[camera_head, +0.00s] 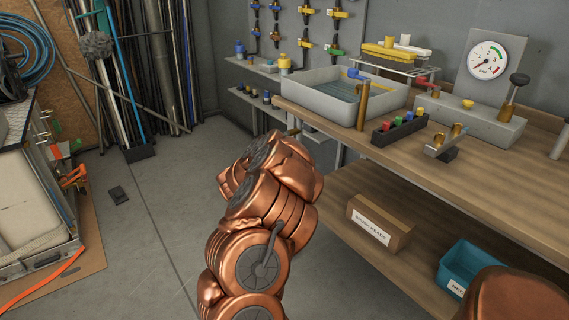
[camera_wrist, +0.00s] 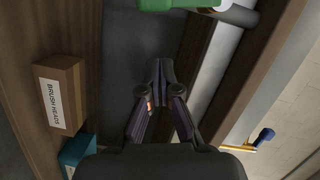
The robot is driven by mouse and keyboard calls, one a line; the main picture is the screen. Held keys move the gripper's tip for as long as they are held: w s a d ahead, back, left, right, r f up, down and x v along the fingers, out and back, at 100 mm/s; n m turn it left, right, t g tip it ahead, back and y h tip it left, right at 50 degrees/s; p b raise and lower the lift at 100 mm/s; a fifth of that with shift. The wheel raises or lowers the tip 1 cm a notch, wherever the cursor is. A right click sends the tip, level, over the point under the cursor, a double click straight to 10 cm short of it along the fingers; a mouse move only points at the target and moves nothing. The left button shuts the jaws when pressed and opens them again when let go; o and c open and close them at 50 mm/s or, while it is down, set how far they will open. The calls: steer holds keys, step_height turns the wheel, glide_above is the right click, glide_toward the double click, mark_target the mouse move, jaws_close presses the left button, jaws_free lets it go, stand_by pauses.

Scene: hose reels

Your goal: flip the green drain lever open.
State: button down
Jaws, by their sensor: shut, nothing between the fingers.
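A green part (camera_wrist: 178,5), which looks like the drain lever, is cut off by the top edge of the wrist view. It lies beside a grey pipe (camera_wrist: 240,14). Whether it is flipped open cannot be told. My gripper (camera_wrist: 160,72) is shut and empty in the wrist view, with its fingertips below the green part in the picture and apart from it. In the head view my copper-coloured arm reaches toward the near left end of the bench and hides the gripper. I cannot make out the drain lever there.
A wooden bench (camera_head: 466,150) carries a grey basin (camera_head: 318,101), a brass spout (camera_head: 363,106), a caddy of coloured fittings (camera_head: 399,128) and a pressure gauge (camera_head: 487,61). A cardboard box (camera_head: 379,223) and a teal bin (camera_head: 462,266) are on the lower shelf. The floor (camera_head: 165,235) left of my arm is mostly clear.

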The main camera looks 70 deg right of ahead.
steer(key=shift+w+d+f, duration=0.15)
steer(key=shift+w+d, duration=0.15)
steer(key=shift+w, duration=0.25)
steer(key=shift+w+d+f, duration=0.2)
steer(key=shift+w+d, duration=0.1)
steer(key=shift+w, duration=0.3)
steer(key=shift+w+d+f, duration=0.15)
steer(key=shift+w+d, duration=0.15)
steer(key=shift+w, duration=0.25)
